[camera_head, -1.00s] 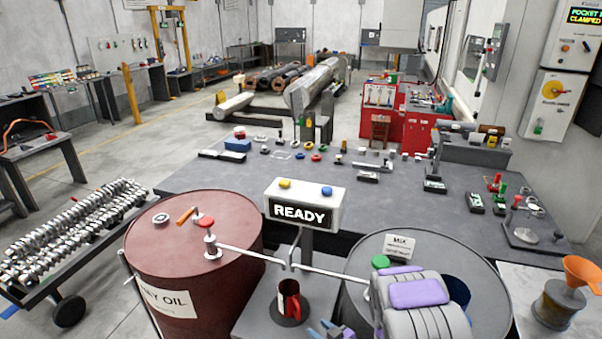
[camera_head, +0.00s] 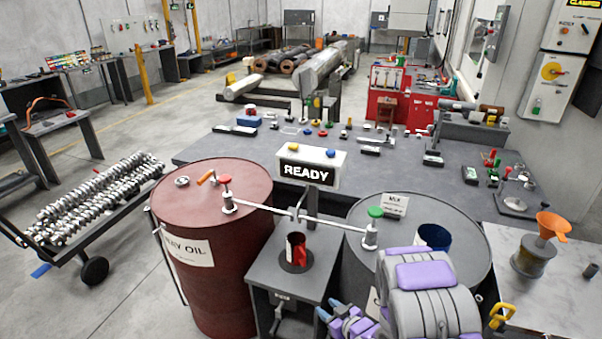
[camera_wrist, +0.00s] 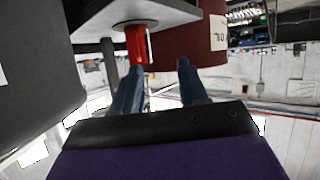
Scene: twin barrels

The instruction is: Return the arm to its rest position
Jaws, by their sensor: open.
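My arm, grey with purple pads, is folded in front of the grey barrel (camera_head: 466,232) in the head view and hides part of its front. My gripper (camera_head: 329,318) points forward low at the bottom edge, below the small stand (camera_head: 262,268). In the wrist view my gripper (camera_wrist: 158,78) has its two blue fingers apart with nothing between them. A red mug (camera_head: 296,247) stands on the small stand, clear of the fingers; it also shows beyond them in the wrist view (camera_wrist: 138,45).
The dark red oil barrel (camera_head: 215,250) stands left of the stand, with a red-topped valve. The grey barrel carries a green-topped valve (camera_head: 373,225) and a blue cup (camera_head: 434,237). A READY sign (camera_head: 310,168) rises between them. A cluttered workbench (camera_head: 240,150) lies behind.

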